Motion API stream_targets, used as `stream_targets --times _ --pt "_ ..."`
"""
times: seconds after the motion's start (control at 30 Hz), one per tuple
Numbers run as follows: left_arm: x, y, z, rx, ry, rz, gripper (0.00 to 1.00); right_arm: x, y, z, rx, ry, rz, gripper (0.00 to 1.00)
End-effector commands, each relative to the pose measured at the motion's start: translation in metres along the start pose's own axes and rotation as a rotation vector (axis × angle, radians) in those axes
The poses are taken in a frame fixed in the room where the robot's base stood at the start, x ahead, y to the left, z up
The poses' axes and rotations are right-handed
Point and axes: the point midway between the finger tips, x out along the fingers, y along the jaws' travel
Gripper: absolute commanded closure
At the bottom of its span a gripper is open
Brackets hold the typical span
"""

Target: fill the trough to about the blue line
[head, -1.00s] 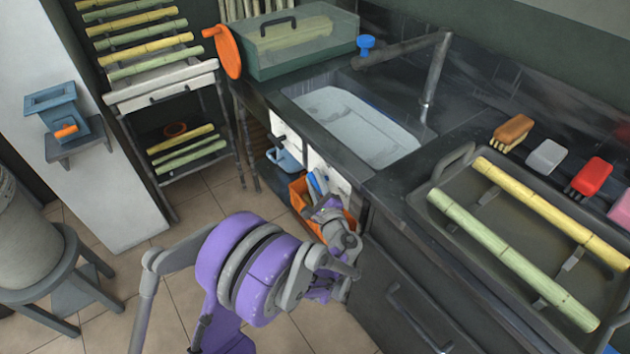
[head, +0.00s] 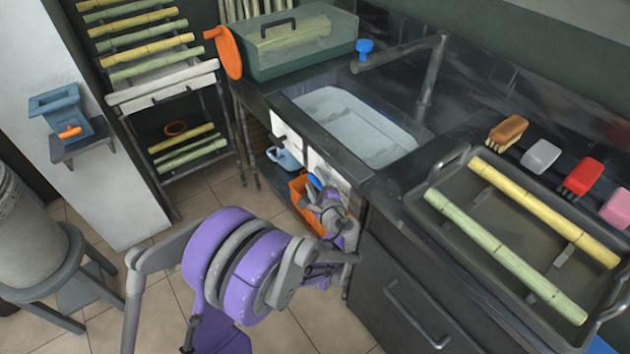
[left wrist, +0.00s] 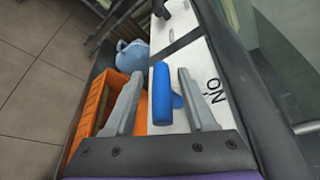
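The trough (head: 392,150) is a pale basin set in the dark counter in the head view. Its inside looks whitish-blue; I cannot make out the water level or a clear blue line. A faucet (head: 432,75) with a blue knob (head: 365,46) stands behind it. On the white panel below the counter is a blue handle (left wrist: 162,92), with lettering beside it. My left gripper (left wrist: 160,76) is open, its fingers on either side of this handle with visible gaps. In the head view the left gripper (head: 326,198) partly hides the handle. My right gripper is not in view.
An orange bin (head: 303,188) and a blue jug (head: 283,158) are under the counter beside the left gripper. A dark tray (head: 477,200) with two cane stalks lies on the counter at right, near several coloured brushes.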

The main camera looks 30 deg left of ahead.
Motion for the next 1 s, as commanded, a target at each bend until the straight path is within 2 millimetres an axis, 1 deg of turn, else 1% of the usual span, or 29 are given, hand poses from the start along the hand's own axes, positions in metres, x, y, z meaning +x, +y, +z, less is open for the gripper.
stream_targets --times 0.17,0.27,0.37,0.7,0.83,1.0 --pt "0.0 -0.001 0.0 0.0 0.0 -0.001 0.44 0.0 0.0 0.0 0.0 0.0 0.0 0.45" --pt "-0.004 -0.001 0.0 0.001 0.0 -0.002 0.44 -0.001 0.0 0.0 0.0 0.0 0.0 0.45" --pt "-0.016 -0.002 0.0 0.001 0.002 -0.003 0.44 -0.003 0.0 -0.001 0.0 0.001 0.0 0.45" --pt "-0.083 -0.002 0.0 0.0 0.003 -0.003 0.44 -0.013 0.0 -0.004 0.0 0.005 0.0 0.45" --pt "-0.1 -0.001 0.0 0.0 0.002 -0.002 0.44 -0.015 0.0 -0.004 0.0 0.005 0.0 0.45" --pt "-0.108 -0.001 0.0 0.0 0.0 -0.001 0.44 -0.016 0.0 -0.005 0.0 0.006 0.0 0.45"
